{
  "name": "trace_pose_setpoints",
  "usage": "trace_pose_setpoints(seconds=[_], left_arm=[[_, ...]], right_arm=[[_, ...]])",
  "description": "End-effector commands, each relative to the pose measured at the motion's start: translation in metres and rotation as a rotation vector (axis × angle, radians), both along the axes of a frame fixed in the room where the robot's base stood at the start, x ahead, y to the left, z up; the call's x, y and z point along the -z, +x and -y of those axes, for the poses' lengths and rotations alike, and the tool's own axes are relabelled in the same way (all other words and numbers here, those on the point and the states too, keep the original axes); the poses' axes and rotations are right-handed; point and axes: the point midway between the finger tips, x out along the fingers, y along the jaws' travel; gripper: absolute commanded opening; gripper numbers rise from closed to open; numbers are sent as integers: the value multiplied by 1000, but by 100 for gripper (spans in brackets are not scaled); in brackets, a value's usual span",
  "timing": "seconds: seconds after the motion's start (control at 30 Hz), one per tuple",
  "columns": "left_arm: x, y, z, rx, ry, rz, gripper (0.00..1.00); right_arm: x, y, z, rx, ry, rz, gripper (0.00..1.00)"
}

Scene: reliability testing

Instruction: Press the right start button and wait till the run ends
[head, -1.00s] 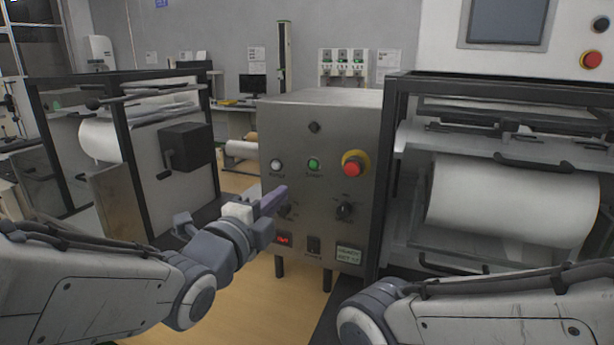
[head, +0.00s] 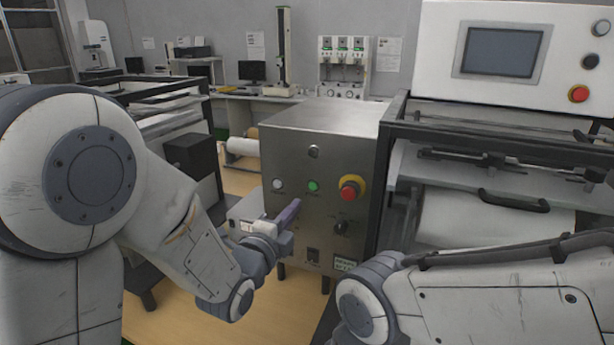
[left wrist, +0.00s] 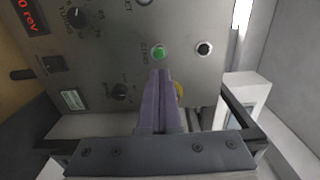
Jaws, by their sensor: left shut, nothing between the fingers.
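The grey control box (head: 350,140) stands in the middle of the head view. Its green button (head: 313,186) sits between a white button (head: 278,184) and a red emergency stop (head: 348,190) on a yellow collar. My left gripper (head: 296,204) is shut and empty in front of the panel, below the green button in the head view. In the left wrist view the panel appears turned; the purple fingertips (left wrist: 160,72) point at the green button (left wrist: 159,52), with no visible contact. My right gripper is out of view.
A machine with a screen (head: 500,50) and another red button (head: 578,94) stands close on the right. The box's black knob (head: 342,228) is near my left fingers. A dark-framed machine (head: 160,105) stands on the left, partly behind my left arm.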

Motion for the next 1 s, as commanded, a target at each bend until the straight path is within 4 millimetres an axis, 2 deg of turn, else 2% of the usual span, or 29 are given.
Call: trace_pose_setpoints(seconds=[0.03, 0.33, 0.5, 0.63, 0.8, 1.0], left_arm=[[-6, 3, 1, 0, 1, -6, 0], [-4, 16, 7, 0, 3, -5, 0], [-2, 48, 20, 0, 1, -1, 0], [-1, 64, 27, -1, 1, 0, 0], [1, 74, 31, -1, 1, -1, 0], [1, 76, 31, -1, 1, 0, 0]], right_arm=[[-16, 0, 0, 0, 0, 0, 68], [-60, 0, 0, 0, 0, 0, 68], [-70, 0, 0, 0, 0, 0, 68], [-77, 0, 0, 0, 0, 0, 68], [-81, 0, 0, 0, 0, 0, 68], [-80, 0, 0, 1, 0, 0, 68]])
